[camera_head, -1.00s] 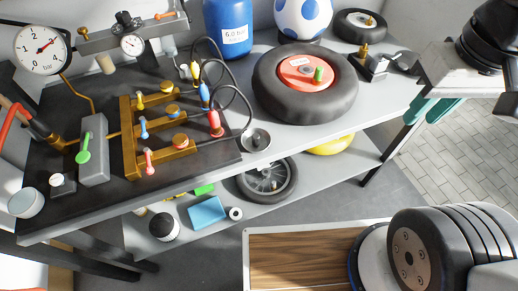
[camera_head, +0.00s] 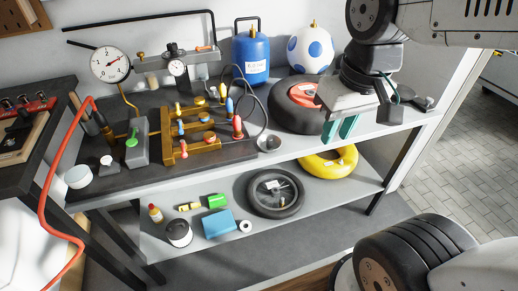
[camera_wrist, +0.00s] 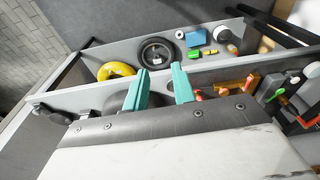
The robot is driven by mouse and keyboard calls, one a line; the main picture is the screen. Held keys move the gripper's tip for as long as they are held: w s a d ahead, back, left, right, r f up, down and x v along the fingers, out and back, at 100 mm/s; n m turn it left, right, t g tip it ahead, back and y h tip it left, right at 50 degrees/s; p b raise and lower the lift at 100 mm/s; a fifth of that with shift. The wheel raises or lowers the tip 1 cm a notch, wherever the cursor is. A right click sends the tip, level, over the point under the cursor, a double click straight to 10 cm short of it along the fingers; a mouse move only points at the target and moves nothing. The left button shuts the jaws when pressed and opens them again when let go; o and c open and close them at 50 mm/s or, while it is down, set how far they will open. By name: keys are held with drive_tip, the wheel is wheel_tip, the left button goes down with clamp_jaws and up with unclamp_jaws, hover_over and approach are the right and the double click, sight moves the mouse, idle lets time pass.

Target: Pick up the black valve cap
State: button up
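I cannot make out a black valve cap for certain in any view. My gripper (camera_head: 340,127) has two teal fingers, pointing down over the right part of the bench top, in front of and to the right of the large black tyre (camera_head: 290,117) with a red hub (camera_head: 302,93). In the wrist view the fingers (camera_wrist: 159,77) stand apart with nothing seen between them. My arm hides the right side of the tyre and the back right of the bench, where a small tyre stood in the earlier frame.
A brass manifold (camera_head: 190,147) with coloured valves and hoses stands left of the tyre. A blue tank (camera_head: 252,60) and a spotted ball (camera_head: 308,50) stand behind. The lower shelf holds a black wheel (camera_head: 262,210), a yellow ring (camera_head: 318,163) and a blue box (camera_head: 217,223).

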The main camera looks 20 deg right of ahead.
drive_tip(key=w+a+f+n, duration=0.1)
drive_tip(key=w+f, duration=0.4)
drive_tip(key=w, duration=0.7)
drive_tip(key=t, duration=0.1)
approach(270, 139)
drive_tip(key=x, duration=0.2)
drive_tip(key=shift+n, duration=0.4)
drive_tip(key=x, duration=0.6)
drive_tip(key=shift+f, duration=0.35)
drive_tip(key=shift+f+t, duration=0.3)
drive_tip(key=shift+c, duration=0.4)
clamp_jaws()
